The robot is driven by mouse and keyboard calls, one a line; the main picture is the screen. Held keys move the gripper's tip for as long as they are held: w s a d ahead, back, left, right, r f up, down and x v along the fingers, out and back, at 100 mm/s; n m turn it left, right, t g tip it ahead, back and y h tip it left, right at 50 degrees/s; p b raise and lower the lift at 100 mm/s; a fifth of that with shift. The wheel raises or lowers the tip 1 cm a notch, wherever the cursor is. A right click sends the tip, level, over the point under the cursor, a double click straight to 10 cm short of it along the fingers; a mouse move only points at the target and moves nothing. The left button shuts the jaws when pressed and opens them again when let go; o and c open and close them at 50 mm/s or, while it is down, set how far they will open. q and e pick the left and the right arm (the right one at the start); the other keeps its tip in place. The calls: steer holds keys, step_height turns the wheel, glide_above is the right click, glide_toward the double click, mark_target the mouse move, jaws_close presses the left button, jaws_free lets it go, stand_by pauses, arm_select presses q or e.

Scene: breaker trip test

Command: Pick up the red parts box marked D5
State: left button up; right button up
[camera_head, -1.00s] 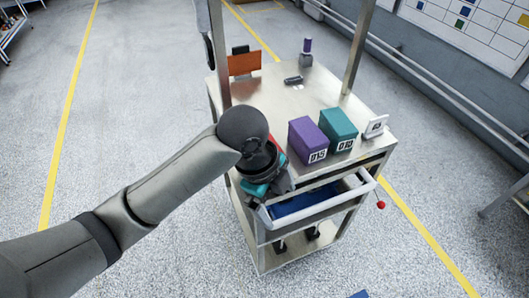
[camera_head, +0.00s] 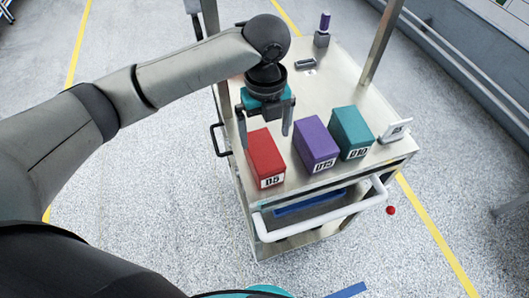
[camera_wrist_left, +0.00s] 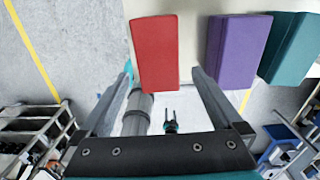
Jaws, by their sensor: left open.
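The red parts box (camera_head: 265,158), marked D5 on its front, stands on the front left of the cart top. It also shows in the left wrist view (camera_wrist_left: 157,50), where its label is hidden. My left gripper (camera_head: 265,135) is open and points down, just above and behind the red box in the head view. In the left wrist view, the open fingertips (camera_wrist_left: 162,74) frame the near end of the red box. I cannot tell whether they touch it.
A purple box (camera_head: 316,143) marked D15 stands close to the right of the red box. A cart post (camera_head: 382,42) rises at the right. A white handle (camera_head: 320,214) is in front.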

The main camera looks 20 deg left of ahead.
mark_target(265, 150)
arm_select(q)
step_height(265, 150, down, 4)
steer(key=shift+s+r, duration=0.1)
steer(key=shift+r, duration=0.05)
steer(key=shift+f, duration=1)
steer(key=f, duration=0.4)
steer(key=shift+a+f, duration=0.25)
steer(key=shift+a, duration=0.05)
steer(key=shift+f, duration=0.3)
arm_select(e)
steer(key=shift+w, duration=0.5)
arm_select(q)
steer(key=shift+w+r, duration=0.1)
steer(key=shift+w, duration=0.1)
steer(key=c, duration=1.5)
